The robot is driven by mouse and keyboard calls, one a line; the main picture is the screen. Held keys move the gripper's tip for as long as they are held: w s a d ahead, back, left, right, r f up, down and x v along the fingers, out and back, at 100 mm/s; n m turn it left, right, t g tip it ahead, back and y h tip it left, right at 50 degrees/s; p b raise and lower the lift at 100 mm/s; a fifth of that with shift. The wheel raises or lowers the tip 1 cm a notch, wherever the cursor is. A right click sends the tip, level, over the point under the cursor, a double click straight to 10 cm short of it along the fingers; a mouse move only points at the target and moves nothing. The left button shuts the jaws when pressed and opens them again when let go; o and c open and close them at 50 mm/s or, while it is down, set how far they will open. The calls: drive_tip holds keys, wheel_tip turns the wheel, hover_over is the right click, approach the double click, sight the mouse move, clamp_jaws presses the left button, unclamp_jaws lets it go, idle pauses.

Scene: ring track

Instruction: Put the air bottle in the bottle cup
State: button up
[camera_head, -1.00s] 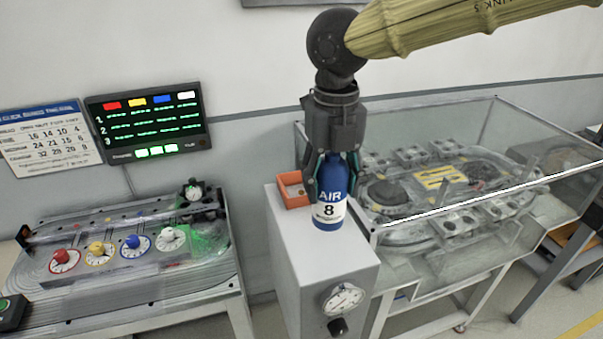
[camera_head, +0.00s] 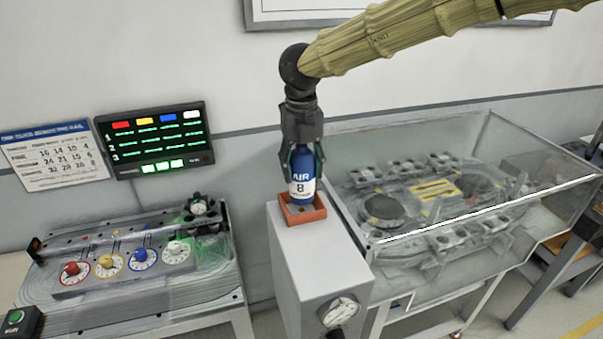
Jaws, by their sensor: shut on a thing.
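The air bottle (camera_head: 302,178) is blue with a white label reading 8, and it stands upright. My gripper (camera_head: 302,158) is shut on its upper part from above. The bottle cup (camera_head: 304,215) is a square orange holder on top of the grey cabinet (camera_head: 312,250). The bottle's lower end is over or inside the cup, and the front wall of the cup lies just below it. I cannot tell whether the bottle's base touches the cup's floor.
A clear-walled case (camera_head: 470,185) with a ring track stands close to the right of the cabinet. A dial panel (camera_head: 130,260) is at the left. A gauge (camera_head: 340,310) is on the cabinet's front. A screen (camera_head: 155,140) hangs on the wall.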

sight(302, 178)
drive_tip(key=shift+s+f+p, duration=0.2)
drive_tip(key=shift+f+p, duration=0.25)
drive_tip(key=shift+p, duration=0.05)
wheel_tip(302, 178, down, 2)
drive_tip(key=shift+w+f+p, duration=0.15)
drive_tip(key=shift+f+p, duration=0.05)
drive_tip(key=shift+p, duration=0.2)
drive_tip(key=o, duration=1.3)
drive_tip(key=shift+f, duration=0.15)
drive_tip(key=shift+o, duration=0.2)
wheel_tip(302, 178, up, 12)
drive_tip(key=b, duration=0.3)
drive_tip(key=shift+r, duration=0.2)
